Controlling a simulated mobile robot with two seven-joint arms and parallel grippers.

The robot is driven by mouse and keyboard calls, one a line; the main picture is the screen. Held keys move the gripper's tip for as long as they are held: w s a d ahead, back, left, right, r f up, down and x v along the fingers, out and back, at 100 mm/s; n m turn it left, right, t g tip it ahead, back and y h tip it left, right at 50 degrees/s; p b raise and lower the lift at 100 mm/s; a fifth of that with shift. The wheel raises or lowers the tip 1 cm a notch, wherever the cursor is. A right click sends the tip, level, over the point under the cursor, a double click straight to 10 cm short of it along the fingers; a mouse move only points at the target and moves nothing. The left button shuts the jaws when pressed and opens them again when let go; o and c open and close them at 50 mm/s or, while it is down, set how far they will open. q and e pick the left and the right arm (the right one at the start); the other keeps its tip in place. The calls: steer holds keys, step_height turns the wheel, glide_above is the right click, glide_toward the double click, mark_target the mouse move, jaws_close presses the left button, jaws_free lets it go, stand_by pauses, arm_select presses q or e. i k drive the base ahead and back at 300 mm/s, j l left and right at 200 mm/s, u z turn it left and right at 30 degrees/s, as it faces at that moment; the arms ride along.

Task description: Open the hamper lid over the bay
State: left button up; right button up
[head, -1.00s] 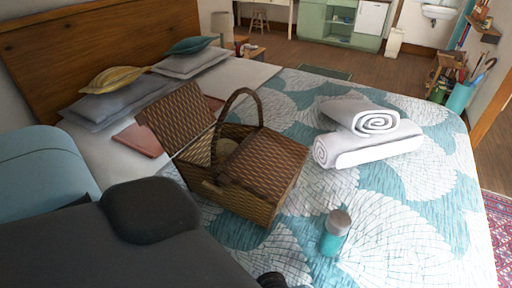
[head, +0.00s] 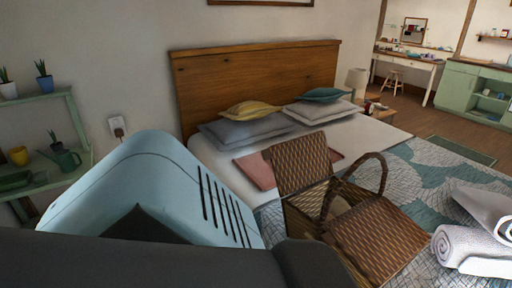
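The brown wicker hamper (head: 300,222) stands on the bed at lower right of centre. Its left lid (head: 298,163) is raised and leans back, so the left bay is open. Something pale shows inside that bay, too small to identify. The right lid (head: 378,238) lies flat over its bay. The arched handle (head: 379,172) stands up between the two lids. A dark part of my own arm crosses the bottom of the view and hides the hamper's lower front. Neither gripper is in view.
Rolled white towels (head: 470,248) lie on the bed right of the hamper. A pink folded item (head: 256,171) lies behind it, near grey pillows (head: 245,132). The wooden headboard (head: 255,80) stands behind. A green shelf (head: 75,125) with plants is at far left.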

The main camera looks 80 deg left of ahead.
mark_target(379, 238)
steer(key=u, duration=1.35)
